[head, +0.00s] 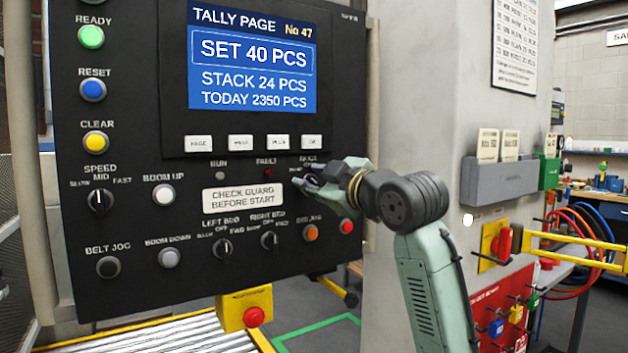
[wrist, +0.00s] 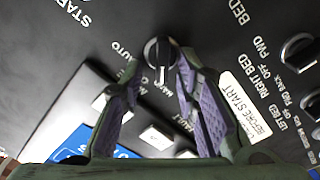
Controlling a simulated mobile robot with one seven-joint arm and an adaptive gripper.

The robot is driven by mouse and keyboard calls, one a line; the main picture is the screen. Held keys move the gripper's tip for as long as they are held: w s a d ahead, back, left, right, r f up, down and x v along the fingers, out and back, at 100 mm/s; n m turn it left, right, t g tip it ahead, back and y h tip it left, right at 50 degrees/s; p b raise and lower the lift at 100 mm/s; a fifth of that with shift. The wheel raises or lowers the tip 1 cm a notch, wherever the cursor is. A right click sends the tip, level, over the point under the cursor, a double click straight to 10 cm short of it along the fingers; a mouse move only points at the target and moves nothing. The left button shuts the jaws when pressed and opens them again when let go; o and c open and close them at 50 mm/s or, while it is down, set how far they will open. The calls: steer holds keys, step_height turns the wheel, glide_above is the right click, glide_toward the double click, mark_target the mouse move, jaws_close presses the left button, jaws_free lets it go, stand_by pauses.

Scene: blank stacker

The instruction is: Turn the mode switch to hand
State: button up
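The mode switch is a black rotary knob (wrist: 158,50) with a white pointer mark, on the black control panel (head: 130,250). In the wrist view it sits between my fingertips, with a gap on either side. The pointer mark is toward the bottom of that view. An AUTO label shows to its left; another label below it is partly covered and I cannot read it surely. My gripper (wrist: 158,66) is open, its purple-padded fingers straddling the knob. In the head view my gripper (head: 304,184) is at the panel's right side and hides the knob.
The screen (head: 252,62) and a row of white keys are above. The CHECK GUARD plate (head: 242,197) is to the left. Bed selector knobs (head: 269,240), an orange button (head: 311,233) and a red button (head: 346,226) lie below, close to my gripper. A grey pillar (head: 430,90) stands right.

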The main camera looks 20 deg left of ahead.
steer(key=v, duration=1.2)
steer(key=shift+a, duration=0.15)
